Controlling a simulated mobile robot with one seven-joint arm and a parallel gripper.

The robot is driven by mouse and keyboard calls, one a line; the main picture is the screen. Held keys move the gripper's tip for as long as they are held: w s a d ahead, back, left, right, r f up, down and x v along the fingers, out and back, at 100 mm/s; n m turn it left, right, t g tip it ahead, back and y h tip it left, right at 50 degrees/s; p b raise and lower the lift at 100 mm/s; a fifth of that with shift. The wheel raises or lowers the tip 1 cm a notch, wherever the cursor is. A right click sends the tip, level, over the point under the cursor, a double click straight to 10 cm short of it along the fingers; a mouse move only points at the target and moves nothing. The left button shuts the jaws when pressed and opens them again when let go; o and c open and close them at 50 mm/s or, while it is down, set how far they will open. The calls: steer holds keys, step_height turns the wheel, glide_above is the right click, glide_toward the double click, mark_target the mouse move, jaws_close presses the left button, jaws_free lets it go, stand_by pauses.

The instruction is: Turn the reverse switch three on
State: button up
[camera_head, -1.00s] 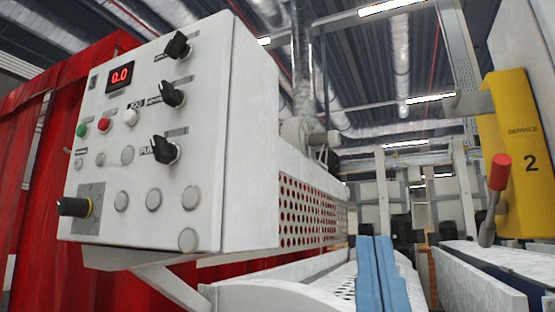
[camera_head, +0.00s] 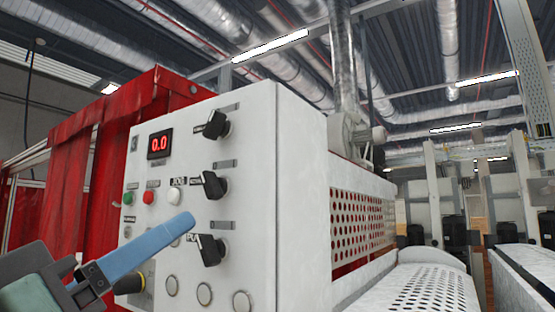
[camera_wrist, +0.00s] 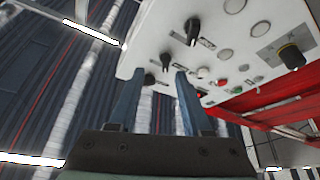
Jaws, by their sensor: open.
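A white control box (camera_head: 300,190) carries black rotary switches in a column: an upper one (camera_head: 218,125), a middle one (camera_head: 214,185) and a lower one (camera_head: 209,249). Their labels are too small to tell which is reverse switch three. My gripper (camera_head: 187,222) is at the lower left, its blue fingers in front of the panel and left of the lower switch, hiding part of the lower panel. In the wrist view the gripper (camera_wrist: 155,76) is open and empty. The upper switch (camera_wrist: 150,79) shows between its fingers, the middle one (camera_wrist: 165,61) just above, the lower one (camera_wrist: 192,29) higher.
A red display (camera_head: 159,145), a red button (camera_head: 148,198), a green button (camera_head: 128,199) and a white button (camera_head: 174,196) sit left of the switches. A red curtain (camera_head: 60,190) hangs at the left. A perforated guard (camera_head: 362,220) lies right of the box.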

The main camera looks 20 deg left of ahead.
mark_target(206, 187)
steer(key=shift+n+g, duration=0.4)
steer(key=w+r+p, duration=0.2)
steer(key=w, duration=0.1)
steer(key=w+a+r+p, duration=0.1)
steer(key=w+r+p, duration=0.1)
steer(key=w+p, duration=0.1)
steer(key=w+a+r+p, duration=0.1)
steer(key=w+r+p, duration=0.1)
steer(key=w+p, duration=0.1)
steer(key=shift+w+a+r, duration=0.1)
steer(key=shift+a, duration=0.15)
steer(key=shift+w, duration=0.4)
jaws_close()
